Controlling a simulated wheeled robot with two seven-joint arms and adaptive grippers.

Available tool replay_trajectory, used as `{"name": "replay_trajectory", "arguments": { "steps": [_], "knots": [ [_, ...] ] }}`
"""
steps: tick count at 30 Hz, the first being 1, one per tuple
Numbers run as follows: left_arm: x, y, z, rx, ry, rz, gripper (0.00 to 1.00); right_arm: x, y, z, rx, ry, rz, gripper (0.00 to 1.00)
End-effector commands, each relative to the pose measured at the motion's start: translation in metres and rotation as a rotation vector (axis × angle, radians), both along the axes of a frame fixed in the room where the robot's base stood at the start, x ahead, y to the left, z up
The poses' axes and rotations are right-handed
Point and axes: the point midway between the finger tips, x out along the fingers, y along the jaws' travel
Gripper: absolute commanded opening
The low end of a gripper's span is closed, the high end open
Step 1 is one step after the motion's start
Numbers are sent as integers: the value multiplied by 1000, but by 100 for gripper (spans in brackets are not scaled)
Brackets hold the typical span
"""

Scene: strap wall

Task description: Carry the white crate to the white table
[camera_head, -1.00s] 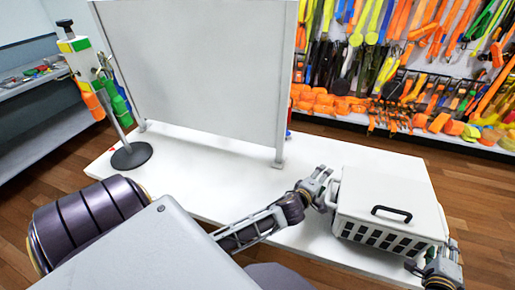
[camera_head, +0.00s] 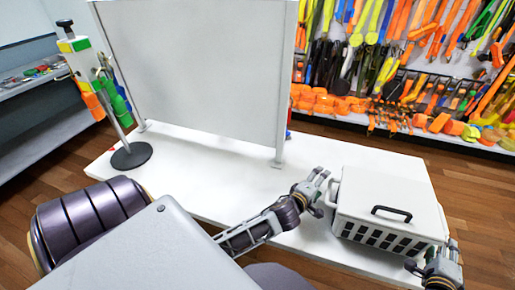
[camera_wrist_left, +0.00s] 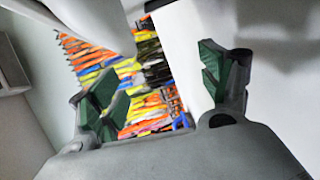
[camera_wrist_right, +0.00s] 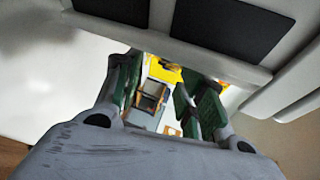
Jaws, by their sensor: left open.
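The white crate (camera_head: 374,205), with a lid, a black handle (camera_head: 391,213) on top and a slotted front, stands on the right end of a white table (camera_head: 225,180). My left gripper (camera_head: 323,178) is open and empty, just left of the crate near its white side handle (camera_head: 332,192). In the left wrist view its green-padded fingers (camera_wrist_left: 155,92) are spread. My right gripper (camera_head: 428,256) is at the crate's front right corner. In the right wrist view its fingers (camera_wrist_right: 158,95) are apart, below the crate's slotted side (camera_wrist_right: 228,30); nothing is clearly held.
A large grey-white panel (camera_head: 195,65) stands on the table's back side. A wall of straps (camera_head: 400,70) is behind, grey shelving (camera_head: 40,110) at far left. The table's middle is clear.

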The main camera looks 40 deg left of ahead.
Motion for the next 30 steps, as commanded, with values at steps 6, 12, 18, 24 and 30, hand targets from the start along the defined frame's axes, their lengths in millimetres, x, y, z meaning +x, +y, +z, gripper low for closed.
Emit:
{"name": "replay_trajectory", "arguments": {
  "steps": [6, 12, 18, 24, 30],
  "knots": [
    [-17, -1, 4, -3, 1, 0, 79, 0, 0, 1, 0, -2, 1, 41],
    [-32, 0, 8, -1, 1, 0, 79, 0, 0, 1, 0, -2, 1, 41],
    [-47, -1, 12, -2, 1, 0, 79, 0, 0, 1, 0, -2, 1, 41],
    [-62, 0, 16, -1, 0, 1, 79, 0, 0, 1, 0, -2, 1, 41],
    [-76, 0, 19, -1, 1, -1, 79, 0, 0, 1, 0, -2, 1, 41]
  ]
}}
